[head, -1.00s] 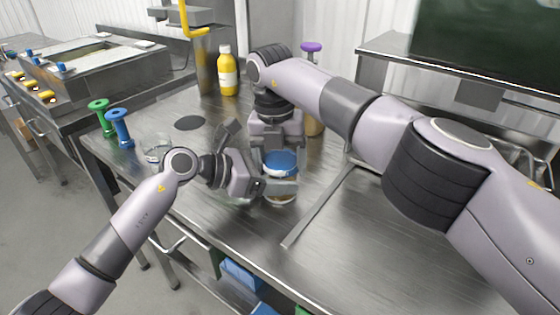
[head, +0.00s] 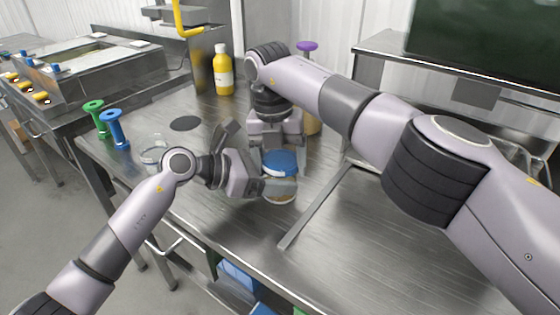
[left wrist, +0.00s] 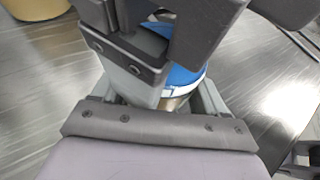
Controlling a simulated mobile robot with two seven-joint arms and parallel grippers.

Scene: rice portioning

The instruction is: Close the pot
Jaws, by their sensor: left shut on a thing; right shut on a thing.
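The pot (head: 281,199) is a small clear jar with brownish contents, standing on the steel table. A blue lid (head: 280,163) sits at its top; I cannot tell whether it is fully seated. My left gripper (head: 279,187) is shut on the pot from the left side, its finger covering part of the jar wall. My right gripper (head: 279,157) points down from above and is shut on the blue lid, one finger on each side. In the left wrist view the lid (left wrist: 184,77) shows behind grey gripper parts, which hide most of the pot.
A glass bowl (head: 153,151), green spool (head: 98,119) and blue spool (head: 116,131) stand at the left of the table. A yellow bottle (head: 223,71) and a purple-topped container (head: 307,47) stand behind. A raised metal edge (head: 317,208) runs right of the pot.

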